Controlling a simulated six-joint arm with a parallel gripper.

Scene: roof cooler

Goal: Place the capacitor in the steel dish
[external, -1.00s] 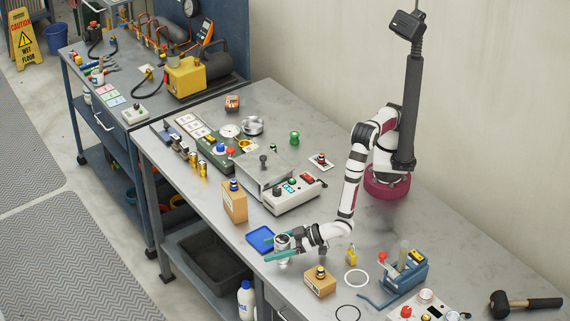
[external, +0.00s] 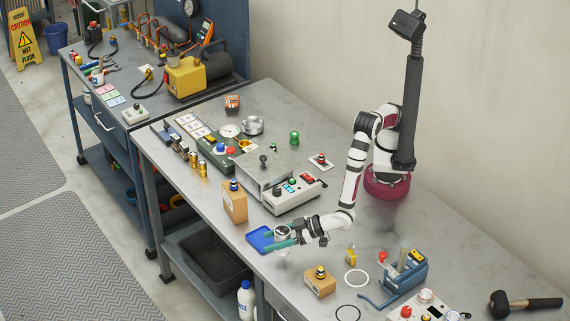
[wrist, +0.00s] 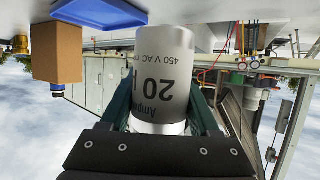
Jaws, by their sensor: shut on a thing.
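The capacitor (external: 282,233) is a silver cylinder with a white top, held near the bench's front edge beside a blue tray. In the wrist view the capacitor (wrist: 165,75) fills the middle, with its "450 V AC" and "20" print upside down. My gripper (external: 276,240) is shut on it, one green finger on each side. The steel dish (external: 252,125) is a round, shiny metal dish toward the back of the bench, well away from my gripper. It stands apart, beyond the grey control box.
The blue tray (external: 261,239) lies next to the capacitor. A tall cardboard box (external: 234,204) and the grey control box (external: 291,193) with its upright panel stand between my gripper and the dish. A small box (external: 320,284) is in front.

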